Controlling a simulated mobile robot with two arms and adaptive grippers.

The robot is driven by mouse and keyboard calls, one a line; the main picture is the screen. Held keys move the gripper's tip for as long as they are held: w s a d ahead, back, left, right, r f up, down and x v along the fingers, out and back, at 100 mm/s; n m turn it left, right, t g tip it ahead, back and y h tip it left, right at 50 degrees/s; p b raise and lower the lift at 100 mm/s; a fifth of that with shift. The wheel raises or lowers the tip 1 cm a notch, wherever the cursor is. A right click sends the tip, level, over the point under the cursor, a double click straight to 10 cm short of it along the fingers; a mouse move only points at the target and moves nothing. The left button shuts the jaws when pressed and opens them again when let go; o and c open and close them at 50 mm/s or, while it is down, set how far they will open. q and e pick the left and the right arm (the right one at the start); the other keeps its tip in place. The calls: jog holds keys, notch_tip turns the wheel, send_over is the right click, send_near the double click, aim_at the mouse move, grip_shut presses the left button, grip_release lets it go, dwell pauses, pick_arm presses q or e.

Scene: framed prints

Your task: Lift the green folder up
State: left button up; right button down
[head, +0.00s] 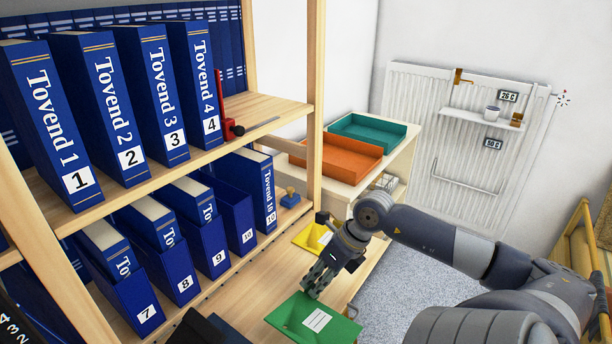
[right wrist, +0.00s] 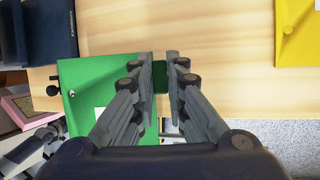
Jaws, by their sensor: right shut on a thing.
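The green folder (head: 314,321) has a white label with dark lines and shows at the bottom of the head view, at the front edge of the wooden shelf board. My right gripper (head: 318,284) comes in from the right, fingers pointing down, and is shut on the folder's edge. In the right wrist view the green folder (right wrist: 85,85) extends left from between the fingers (right wrist: 160,75), and a bit of green shows between the fingertips. Whether the folder is clear of the board is hard to tell. I cannot make out my left gripper in the head view.
A yellow folder (head: 313,236) lies further back on the board. Blue numbered binders (head: 205,237) fill the shelves at left. A wooden post (head: 316,120) stands behind the gripper. Orange (head: 336,157) and teal (head: 367,134) trays sit beyond. Speckled floor (head: 400,285) is open below right.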

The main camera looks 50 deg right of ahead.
jog(key=shift+s+r, duration=0.1)
dwell(0.4)
jog(key=shift+r+p, duration=2.8)
jog(key=shift+r, duration=0.1)
